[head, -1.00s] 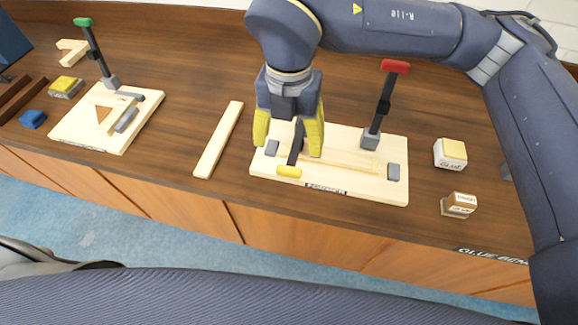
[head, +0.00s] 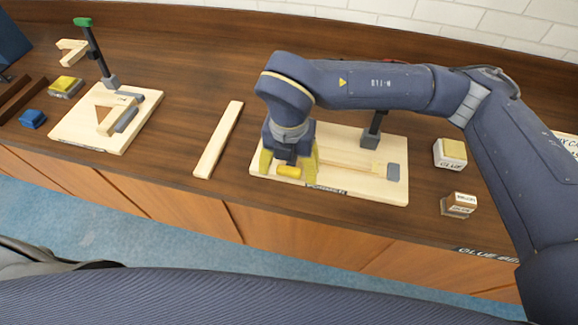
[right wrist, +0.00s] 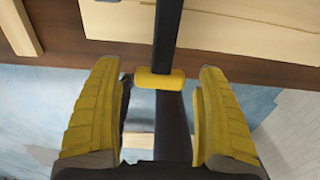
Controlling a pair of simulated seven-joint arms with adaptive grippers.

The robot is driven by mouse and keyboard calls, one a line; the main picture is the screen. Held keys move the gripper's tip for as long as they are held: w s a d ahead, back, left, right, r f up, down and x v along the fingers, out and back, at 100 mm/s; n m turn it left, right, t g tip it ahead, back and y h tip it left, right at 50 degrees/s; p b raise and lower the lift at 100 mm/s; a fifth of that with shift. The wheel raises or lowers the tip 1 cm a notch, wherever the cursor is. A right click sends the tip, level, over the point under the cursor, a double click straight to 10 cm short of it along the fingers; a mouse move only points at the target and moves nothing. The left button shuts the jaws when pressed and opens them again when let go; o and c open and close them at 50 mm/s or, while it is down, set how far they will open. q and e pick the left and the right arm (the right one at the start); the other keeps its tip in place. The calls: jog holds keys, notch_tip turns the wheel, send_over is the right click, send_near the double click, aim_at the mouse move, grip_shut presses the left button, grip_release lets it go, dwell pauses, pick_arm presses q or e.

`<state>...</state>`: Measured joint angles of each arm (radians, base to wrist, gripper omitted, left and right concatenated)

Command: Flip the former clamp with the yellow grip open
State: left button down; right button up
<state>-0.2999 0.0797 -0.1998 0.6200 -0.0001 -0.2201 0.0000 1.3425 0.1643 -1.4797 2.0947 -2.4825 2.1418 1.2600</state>
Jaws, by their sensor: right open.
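The former board (head: 340,188) lies near the front edge of the bench. Its clamp with the yellow grip (head: 289,171) lies low, with the lever pointing toward the front edge. My right gripper (head: 288,178) is over that end of the board, with its yellow fingers open on either side of the grip. In the right wrist view the yellow grip (right wrist: 160,80) and its dark lever (right wrist: 168,35) sit between the spread fingers, apart from both. A second clamp (head: 374,130) stands upright on the board; its top is hidden behind my arm. My left gripper is not in view.
A second board (head: 75,130) with a green-gripped upright clamp (head: 93,50) stands at the left. A loose wooden strip (head: 218,140) lies between the boards. A glue block (head: 450,153) and a small box (head: 459,204) lie at the right.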

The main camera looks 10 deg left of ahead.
grip_shut()
jog(key=shift+w+r+g, duration=0.15)
jog(key=shift+r+g, duration=0.35)
jog(key=shift+r, duration=0.3)
jog(key=r+g, duration=0.1)
jog(key=r, duration=0.1)
jog(key=w+r+g, duration=0.1)
jog(key=r+g, duration=0.1)
jog(key=w+r+g, duration=0.1)
jog(key=r, duration=0.1)
jog(key=shift+w+d+r+g+y, duration=0.1)
jog(key=shift+w+r+g+y, duration=0.1)
jog(key=shift+r+g+y, duration=0.1)
jog(key=shift+w+r+g, duration=0.55)
jog(key=shift+r+g, duration=0.25)
jog(key=shift+r, duration=0.05)
jog(key=shift+d, duration=0.1)
grip_release()
jog(key=v, duration=1.2)
